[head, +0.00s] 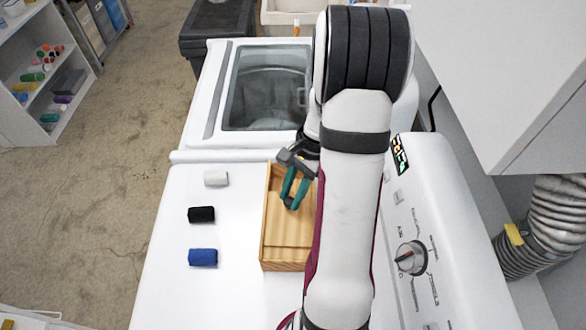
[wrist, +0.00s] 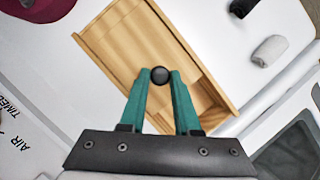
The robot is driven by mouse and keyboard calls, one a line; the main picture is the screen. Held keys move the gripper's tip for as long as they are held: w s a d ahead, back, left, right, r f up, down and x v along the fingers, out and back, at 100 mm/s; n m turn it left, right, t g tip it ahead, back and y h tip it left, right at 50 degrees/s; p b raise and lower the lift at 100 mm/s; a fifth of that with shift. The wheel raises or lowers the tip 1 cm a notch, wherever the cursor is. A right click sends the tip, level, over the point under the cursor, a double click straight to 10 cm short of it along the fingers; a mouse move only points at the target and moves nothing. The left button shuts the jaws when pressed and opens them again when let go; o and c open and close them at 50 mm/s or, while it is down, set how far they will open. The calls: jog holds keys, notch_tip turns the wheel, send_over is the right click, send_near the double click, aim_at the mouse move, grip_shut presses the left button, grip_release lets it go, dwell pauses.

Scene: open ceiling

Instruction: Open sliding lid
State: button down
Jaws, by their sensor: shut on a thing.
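A light wooden box (head: 284,265) lies on the white machine top, partly hidden behind my arm in the head view. Its wooden lid (wrist: 140,52) lies in the box between the side rims, with a small round black knob (wrist: 160,75) on it. My gripper (head: 291,204) is over the box, its teal fingers pointing down to the lid. In the wrist view the fingers close on the knob from both sides.
A white roll (head: 216,178), a black roll (head: 201,214) and a blue roll (head: 203,257) lie in a line left of the box. A control panel with a knob (head: 410,257) stands at the right. A glass-lidded washer (head: 268,88) is behind. The machine top left of the box is mostly free.

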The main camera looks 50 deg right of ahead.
jog(key=shift+s+a, duration=0.9)
jog(key=shift+a, duration=0.1)
jog(key=c, duration=0.6)
grip_release()
